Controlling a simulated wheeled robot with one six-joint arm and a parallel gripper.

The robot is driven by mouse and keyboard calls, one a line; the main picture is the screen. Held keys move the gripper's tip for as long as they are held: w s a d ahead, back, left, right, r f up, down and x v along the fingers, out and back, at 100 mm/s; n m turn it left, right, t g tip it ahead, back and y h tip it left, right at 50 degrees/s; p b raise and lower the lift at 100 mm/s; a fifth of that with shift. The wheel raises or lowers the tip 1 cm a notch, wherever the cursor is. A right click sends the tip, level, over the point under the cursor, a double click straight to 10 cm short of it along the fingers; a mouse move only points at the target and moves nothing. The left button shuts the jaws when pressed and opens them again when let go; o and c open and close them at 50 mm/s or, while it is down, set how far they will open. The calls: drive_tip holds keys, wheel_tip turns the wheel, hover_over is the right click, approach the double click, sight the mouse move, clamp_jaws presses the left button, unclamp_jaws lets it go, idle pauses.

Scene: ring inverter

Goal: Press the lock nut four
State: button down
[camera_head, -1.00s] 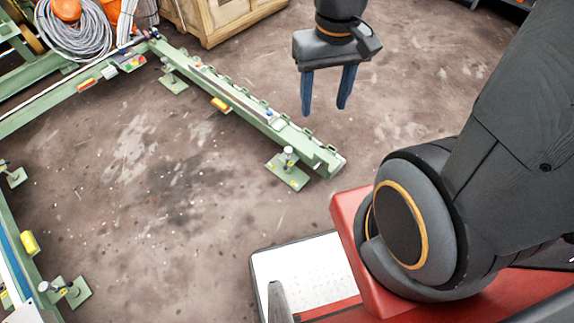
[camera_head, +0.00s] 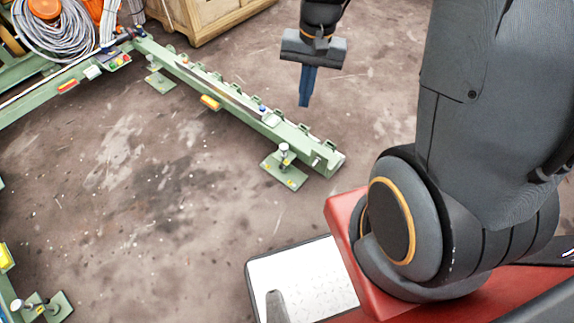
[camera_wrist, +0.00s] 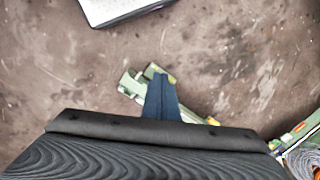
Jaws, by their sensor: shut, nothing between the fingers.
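A green beam (camera_head: 245,105) of the ring frame runs from the upper left to the centre. Its near end stands on a levelling foot (camera_head: 283,172) with an upright metal post and nut (camera_head: 284,151). Other feet show at the beam's far end (camera_head: 160,81) and at the lower left (camera_head: 44,307). I cannot tell which one carries lock nut four. My gripper (camera_head: 305,104) is shut and empty, pointing down to the right of the beam and apart from it. In the wrist view, my shut fingers (camera_wrist: 161,84) partly hide a green piece of the frame (camera_wrist: 132,82).
A wooden crate (camera_head: 205,18) stands behind the beam. A grey cable coil (camera_head: 50,35) and orange items lie at the upper left. Yellow and red parts sit along the beams. The brown floor (camera_head: 150,190) inside the frame is clear.

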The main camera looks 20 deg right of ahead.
drive_tip(key=w+d+f+m+b, duration=0.2)
drive_tip(key=w+f+m+b, duration=0.2)
drive_tip(key=f, duration=1.1)
drive_tip(key=w+d+f+m+y+b, duration=0.1)
drive_tip(key=w+d+f+m+b, duration=0.2)
drive_tip(key=w+f+b, duration=0.4)
drive_tip(key=w+d+f+m+b, duration=0.2)
drive_tip(key=w+f+m+b, duration=0.3)
drive_tip(key=f, duration=1.7)
drive_tip(key=w+b, duration=0.1)
drive_tip(key=b, duration=0.3)
drive_tip(key=shift+w+d+f+m+y, duration=0.2)
drive_tip(key=shift+d+f+m+y, duration=0.1)
drive_tip(key=shift+d+f, duration=0.1)
drive_tip(key=b, duration=0.4)
approach(282, 162)
drive_tip(key=s+d+f, duration=0.3)
drive_tip(key=d+f, duration=0.1)
drive_tip(key=f, duration=0.2)
drive_tip(key=shift+w+a+f+b, duration=0.1)
drive_tip(key=shift+a+b, duration=0.25)
drive_tip(key=shift+a, duration=0.75)
drive_tip(key=shift+w+a+f+b, duration=0.1)
drive_tip(key=shift+a+b, duration=0.2)
drive_tip(key=shift+a, duration=0.75)
drive_tip(key=shift+d, duration=0.1)
